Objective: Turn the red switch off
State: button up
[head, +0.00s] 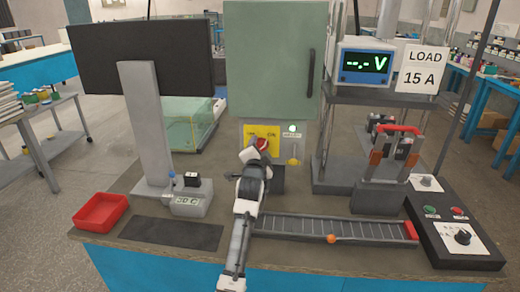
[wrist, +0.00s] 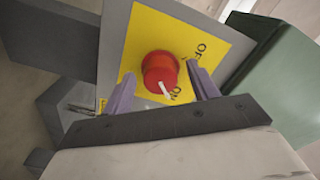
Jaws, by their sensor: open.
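The red switch (wrist: 160,70) is a round red knob with a white pointer mark, on a yellow plate (wrist: 135,40) with dark lettering. The pointer slants to the lower right in the wrist view, towards lettering partly hidden by the knob and fingers. In the head view the red switch (head: 263,143) shows just above my gripper, on the panel below the green cabinet. My gripper (wrist: 163,88) is open, with one purple finger on each side of the knob. I cannot tell whether the fingers touch it. In the head view my gripper (head: 252,158) covers part of the plate.
The green cabinet (head: 275,60) stands above the panel. A dark monitor (head: 140,55) and red tray (head: 101,211) are at left. A rail with an orange ball (head: 332,239) and a control box (head: 455,235) are at right.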

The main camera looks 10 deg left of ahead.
jog(key=c, duration=1)
jog(key=shift+n, duration=0.4)
jog(key=n+p, duration=0.1)
jog(key=n, duration=1.5)
jog(key=shift+f+n, duration=0.1)
jog(key=shift+n, duration=0.3)
jog(key=shift+n+p, duration=0.3)
